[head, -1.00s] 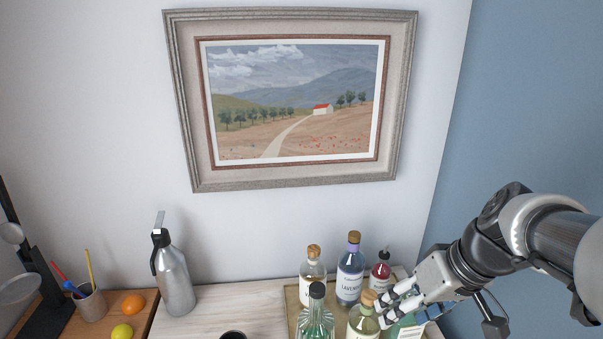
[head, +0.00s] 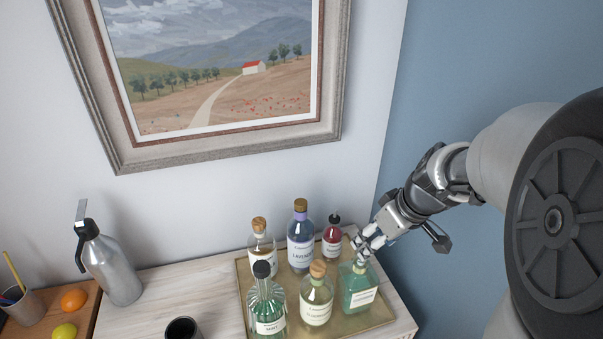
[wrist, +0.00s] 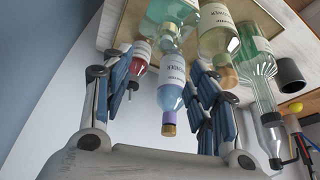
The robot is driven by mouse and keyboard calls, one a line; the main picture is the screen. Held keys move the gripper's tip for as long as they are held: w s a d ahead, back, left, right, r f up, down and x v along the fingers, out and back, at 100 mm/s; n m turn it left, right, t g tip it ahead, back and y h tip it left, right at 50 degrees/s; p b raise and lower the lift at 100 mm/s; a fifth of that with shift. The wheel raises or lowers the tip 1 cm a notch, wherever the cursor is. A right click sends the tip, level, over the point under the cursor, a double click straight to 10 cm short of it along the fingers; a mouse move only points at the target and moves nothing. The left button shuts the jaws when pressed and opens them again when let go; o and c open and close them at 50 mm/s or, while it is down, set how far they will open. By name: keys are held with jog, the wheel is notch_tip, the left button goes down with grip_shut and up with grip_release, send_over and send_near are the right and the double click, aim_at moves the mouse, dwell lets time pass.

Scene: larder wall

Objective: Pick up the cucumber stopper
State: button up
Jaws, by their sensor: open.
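No label clearly reads cucumber. A green bottle (head: 358,289) stands at the right of the brass tray, its label too small to read. My gripper (head: 366,248) is directly over its top and hides its stopper in the head view. In the wrist view the green bottle (wrist: 176,10) is at the top, with a clear, glassy stopper (wrist: 169,33) towards the space between my fingers. My gripper (wrist: 165,62) is open, with one finger on each side and nothing clearly held. I cannot tell whether the fingers touch the stopper.
The tray (head: 243,290) also holds a pale bottle with a round cork (head: 317,300), a ribbed mint bottle (head: 268,308), a lavender bottle (head: 300,250), a red bottle (head: 332,240) and a clear corked bottle (head: 261,250). A dark cup (head: 183,330) and steel flask (head: 112,268) stand left.

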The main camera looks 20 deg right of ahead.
jog(key=x, duration=0.2)
jog(key=b+x, duration=0.1)
jog(key=x, duration=0.2)
jog(key=shift+s+a+f+b, duration=0.2)
jog(key=shift+a+f+b, duration=0.15)
jog(key=shift+f, duration=0.1)
jog(key=shift+w+f, duration=0.2)
jog(key=shift+f, duration=0.05)
jog(key=c, duration=0.8)
